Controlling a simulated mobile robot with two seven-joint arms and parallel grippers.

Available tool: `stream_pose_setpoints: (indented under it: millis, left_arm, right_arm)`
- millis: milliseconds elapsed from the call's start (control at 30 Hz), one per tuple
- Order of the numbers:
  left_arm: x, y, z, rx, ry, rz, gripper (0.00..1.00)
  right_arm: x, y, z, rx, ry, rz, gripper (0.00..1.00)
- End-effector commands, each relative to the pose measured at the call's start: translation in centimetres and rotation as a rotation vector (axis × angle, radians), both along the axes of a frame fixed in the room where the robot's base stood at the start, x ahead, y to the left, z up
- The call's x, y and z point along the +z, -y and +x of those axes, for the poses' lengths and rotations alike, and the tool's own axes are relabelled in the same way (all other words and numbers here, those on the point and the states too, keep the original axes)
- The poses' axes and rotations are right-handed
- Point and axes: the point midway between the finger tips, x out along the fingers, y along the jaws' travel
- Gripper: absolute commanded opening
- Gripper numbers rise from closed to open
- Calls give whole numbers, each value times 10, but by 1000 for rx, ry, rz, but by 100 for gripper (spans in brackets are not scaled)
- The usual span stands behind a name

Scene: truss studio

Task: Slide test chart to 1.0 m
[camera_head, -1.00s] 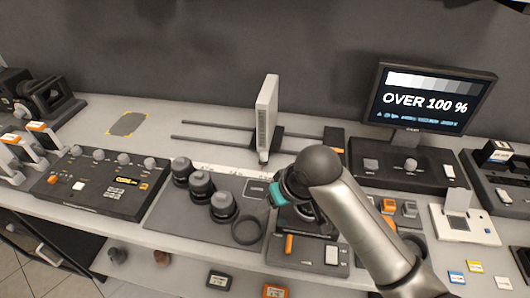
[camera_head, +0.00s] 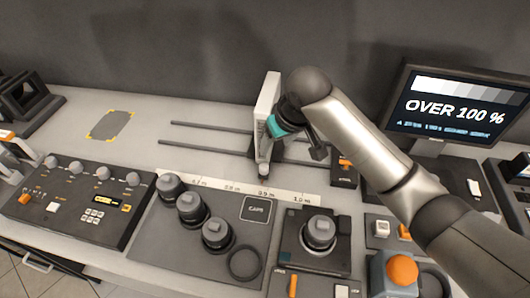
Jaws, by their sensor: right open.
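The test chart (camera_head: 266,100) is a white upright panel seen almost edge-on. It stands on a dark carriage across two dark rails (camera_head: 205,128) at the back of the bench. A pale scale strip (camera_head: 230,189) in front is marked 0.7 m to 1.0 m; the chart's foot is close to the 0.9 m mark. My right gripper (camera_head: 272,131), with a teal part, is open at the chart's right front edge. It overlaps the chart in the picture; I cannot tell whether it touches, and its fingertips are partly hidden.
A monitor (camera_head: 457,105) at the back right reads OVER 100 %. Several lenses (camera_head: 192,208) stand on a grey mat in front of the scale. A camera body with a lens (camera_head: 319,232) stands right of them. An orange-marked block (camera_head: 343,170) sits at the rails' right end.

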Motion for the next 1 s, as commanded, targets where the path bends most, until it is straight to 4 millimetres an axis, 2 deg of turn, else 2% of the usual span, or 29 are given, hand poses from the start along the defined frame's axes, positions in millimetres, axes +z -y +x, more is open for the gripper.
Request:
stream_pose_setpoints:
  millis: [167, 700, 1000]
  left_arm:
    - [-3, 0, -1, 0, -2, 0, 65]
    - [-20, 0, -1, 0, -1, 0, 65]
    - [-30, 0, 0, 0, -1, -1, 65]
  right_arm:
    - [-16, -3, 4, -1, -4, -1, 64]
    - [-98, -18, 34, 0, -1, -2, 64]
    - [-130, -25, 46, 0, -2, -1, 64]
